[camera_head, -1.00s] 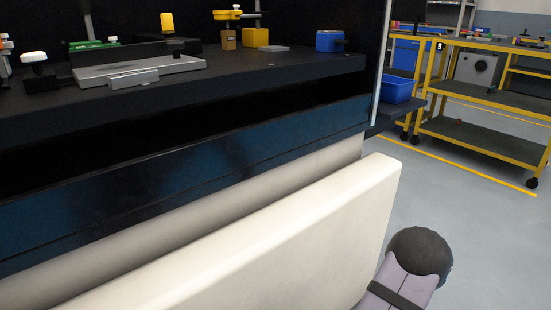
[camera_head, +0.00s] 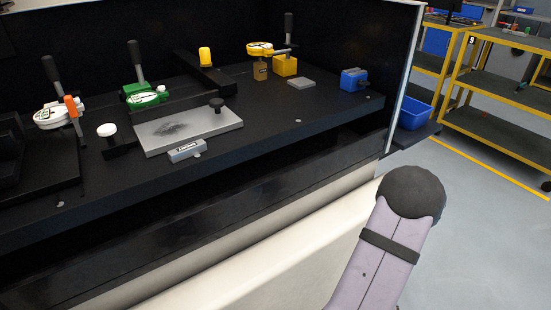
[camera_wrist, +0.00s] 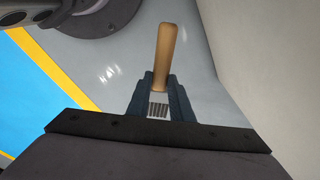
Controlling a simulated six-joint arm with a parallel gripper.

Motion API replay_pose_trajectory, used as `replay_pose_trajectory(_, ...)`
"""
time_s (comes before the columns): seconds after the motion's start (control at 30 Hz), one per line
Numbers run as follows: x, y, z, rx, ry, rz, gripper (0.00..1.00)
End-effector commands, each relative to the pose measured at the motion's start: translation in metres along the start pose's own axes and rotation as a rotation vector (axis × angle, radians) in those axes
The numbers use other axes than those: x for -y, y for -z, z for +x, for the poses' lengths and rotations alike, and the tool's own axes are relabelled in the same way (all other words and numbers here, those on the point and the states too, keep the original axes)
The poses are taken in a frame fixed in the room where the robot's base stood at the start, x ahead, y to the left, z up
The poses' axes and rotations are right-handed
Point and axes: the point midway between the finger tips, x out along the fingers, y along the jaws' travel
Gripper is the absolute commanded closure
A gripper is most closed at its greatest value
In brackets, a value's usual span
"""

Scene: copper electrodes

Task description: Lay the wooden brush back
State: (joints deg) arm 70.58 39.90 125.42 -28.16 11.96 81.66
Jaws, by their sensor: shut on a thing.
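The wooden brush (camera_wrist: 167,48) shows in the wrist view, its tan handle pointing away from my gripper, towards the top of the picture. My gripper (camera_wrist: 159,84) is shut on the brush. A pale striped part (camera_wrist: 158,107) shows between the dark jaws; the far end of the brush is hidden. Grey floor lies behind it. The gripper and brush are not in the head view, where only part of my arm shows at the lower right.
A dark workbench (camera_head: 262,132) carries a grey plate (camera_head: 190,128) with a dark smudge, green and yellow clamps (camera_head: 146,95) and a small blue block (camera_head: 353,79). A blue bin (camera_head: 410,114) sits at its right. Yellow-framed shelves (camera_head: 497,85) stand beyond. A pale panel (camera_head: 255,265) fronts the bench.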

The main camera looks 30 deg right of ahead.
Motion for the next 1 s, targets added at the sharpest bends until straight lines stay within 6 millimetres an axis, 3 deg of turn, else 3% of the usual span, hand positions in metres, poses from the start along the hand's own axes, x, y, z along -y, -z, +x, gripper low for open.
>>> replay_pose_trajectory(0.03,0.001,-0.001,-0.026,0.000,0.004,-0.044,1.00)
replay_pose_trajectory(1.0,0.008,-0.037,-0.276,-0.001,0.106,-0.866,1.00)
